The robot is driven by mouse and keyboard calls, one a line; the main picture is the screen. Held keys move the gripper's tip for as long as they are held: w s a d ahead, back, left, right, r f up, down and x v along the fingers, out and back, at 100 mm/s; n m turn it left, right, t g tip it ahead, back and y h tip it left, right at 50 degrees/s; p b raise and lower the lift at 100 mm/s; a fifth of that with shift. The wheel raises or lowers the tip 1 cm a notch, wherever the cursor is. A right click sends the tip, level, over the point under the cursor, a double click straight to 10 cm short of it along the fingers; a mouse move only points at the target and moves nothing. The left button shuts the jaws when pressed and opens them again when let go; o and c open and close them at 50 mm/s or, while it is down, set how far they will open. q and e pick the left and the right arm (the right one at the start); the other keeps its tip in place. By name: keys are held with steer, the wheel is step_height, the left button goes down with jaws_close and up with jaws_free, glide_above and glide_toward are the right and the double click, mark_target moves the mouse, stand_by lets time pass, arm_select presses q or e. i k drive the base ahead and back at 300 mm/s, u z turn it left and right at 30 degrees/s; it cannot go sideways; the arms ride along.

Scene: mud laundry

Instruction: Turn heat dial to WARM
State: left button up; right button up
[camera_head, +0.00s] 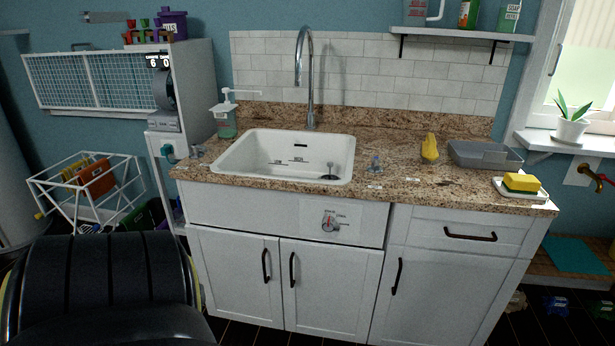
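The heat dial (329,222) sits on a light label plate on the white panel under the sink, above the cabinet doors. It is round and silvery with a red mark, and small printed words surround it. The words are too small to read, so I cannot tell its setting. Neither of my grippers shows in the head view, and nothing touches the dial.
A granite counter (400,175) holds the white sink (283,178), a grey tray (485,154), a yellow sponge (521,182) on a dish and a soap dispenser (226,122). Cabinet handles (292,269) stick out below the dial. A wire rack (91,187) stands left.

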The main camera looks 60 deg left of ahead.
mark_target(327, 227)
steer(key=u, duration=1.7)
